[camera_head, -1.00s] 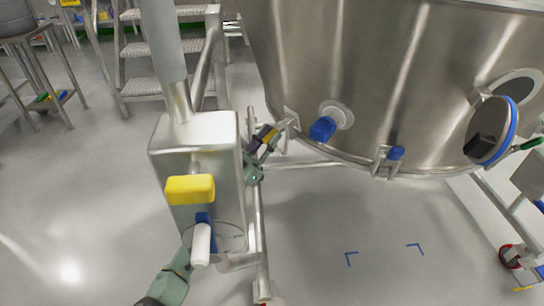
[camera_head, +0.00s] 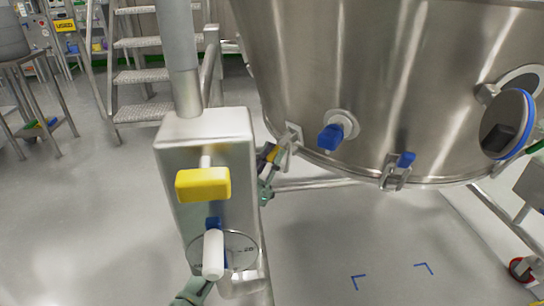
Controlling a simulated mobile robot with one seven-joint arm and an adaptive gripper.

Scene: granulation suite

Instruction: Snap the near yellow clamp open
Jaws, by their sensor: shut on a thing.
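The near yellow clamp seems to be the small rim clamp (camera_head: 291,137) on the lower left edge of the steel bowl, with a small yellow part (camera_head: 272,154) beside it. My gripper (camera_head: 269,158) is at that yellow part and shut on it, as far as I can see. The steel box in front hides most of my gripper and wrist, so the fingertips and the lever's exact angle are unclear. My grey-green arm shows at the bottom left and again just right of the box.
The steel box (camera_head: 232,165) with a large yellow block handle (camera_head: 203,184) and a white-and-blue lever (camera_head: 213,255) stands close in front. The floor (camera_head: 320,235) below is clear.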

